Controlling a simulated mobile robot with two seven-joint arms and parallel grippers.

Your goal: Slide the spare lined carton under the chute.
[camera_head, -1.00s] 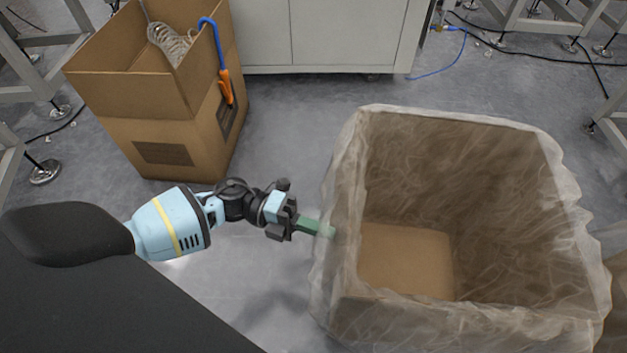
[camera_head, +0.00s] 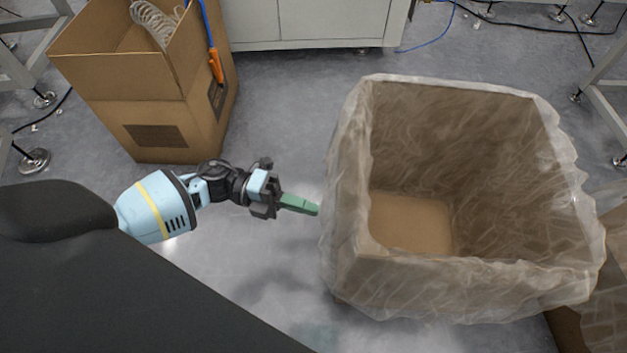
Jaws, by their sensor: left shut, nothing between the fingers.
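A large open carton (camera_head: 412,222) lined with clear plastic stands on the floor at the right of the head view. It is empty, and its liner folds over the rim. My left gripper (camera_head: 312,208), with green fingers, is shut and empty just left of the carton's left wall. A small gap shows between the fingertips and the liner. Part of another carton (camera_head: 578,335) with plastic on it shows at the lower right edge, mostly hidden behind the lined one. My right gripper is not in view, and I see no chute.
A brown carton (camera_head: 170,135) holding a coiled clear hose, with a blue and orange tool at its side, stands upper left. A white cabinet (camera_head: 310,22) is at the back. Metal frame legs and cables lie around. Grey floor is free between the cartons.

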